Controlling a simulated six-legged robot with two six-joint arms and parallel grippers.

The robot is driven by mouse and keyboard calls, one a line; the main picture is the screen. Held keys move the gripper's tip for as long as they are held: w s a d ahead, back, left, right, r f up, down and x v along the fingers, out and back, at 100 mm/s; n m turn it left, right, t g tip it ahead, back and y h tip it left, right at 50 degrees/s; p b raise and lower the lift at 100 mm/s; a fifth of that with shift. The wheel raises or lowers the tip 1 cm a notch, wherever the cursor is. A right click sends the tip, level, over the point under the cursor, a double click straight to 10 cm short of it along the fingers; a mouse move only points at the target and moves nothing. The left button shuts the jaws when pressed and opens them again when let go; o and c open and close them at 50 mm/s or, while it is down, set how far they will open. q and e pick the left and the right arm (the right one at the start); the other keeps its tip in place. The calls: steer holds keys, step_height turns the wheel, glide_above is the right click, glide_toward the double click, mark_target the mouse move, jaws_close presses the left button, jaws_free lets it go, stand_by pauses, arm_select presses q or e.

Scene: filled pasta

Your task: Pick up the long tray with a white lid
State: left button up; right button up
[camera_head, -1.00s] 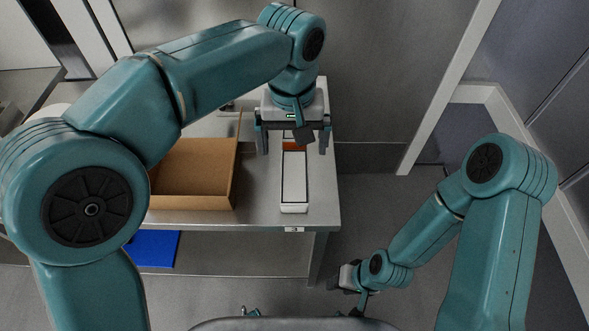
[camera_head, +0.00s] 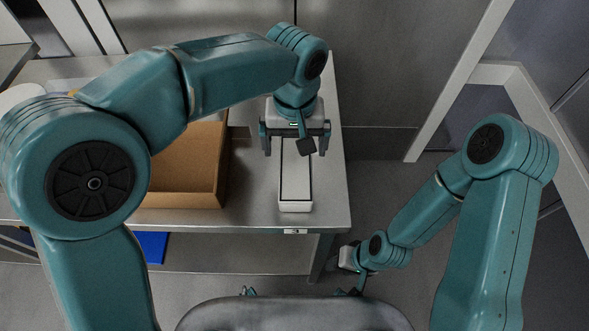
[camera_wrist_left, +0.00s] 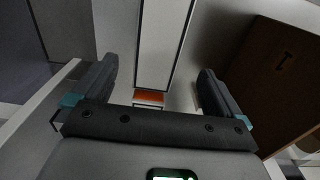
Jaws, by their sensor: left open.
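The long tray with a white lid (camera_head: 296,182) lies lengthwise on the steel table, its near end close to the front edge. My left gripper (camera_head: 295,146) is open above the tray's far part and hides its far end. In the left wrist view the white lid (camera_wrist_left: 161,42) runs between the open fingers of my left gripper (camera_wrist_left: 158,84), with an orange patch (camera_wrist_left: 149,97) at one end. The fingers stand apart from the tray on both sides. My right gripper (camera_head: 352,263) hangs low beside the table, too small and partly hidden to read.
An open cardboard box (camera_head: 190,170) stands left of the tray and also shows in the left wrist view (camera_wrist_left: 268,80). The steel table (camera_head: 250,217) has a small label on its front edge. A blue item (camera_head: 152,246) lies on the lower shelf.

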mark_target(296, 167)
arm_select(q)
steer(key=f, duration=0.3)
steer(key=shift+w+d+f, duration=0.2)
steer(key=shift+f, duration=0.35)
steer(key=shift+s+a+f, duration=0.15)
steer(key=shift+s, duration=0.05)
steer(key=f, duration=0.4)
steer(key=shift+w+f, duration=0.2)
steer(key=shift+f, duration=0.3)
steer(key=shift+s, duration=0.15)
steer(key=c, duration=1.1)
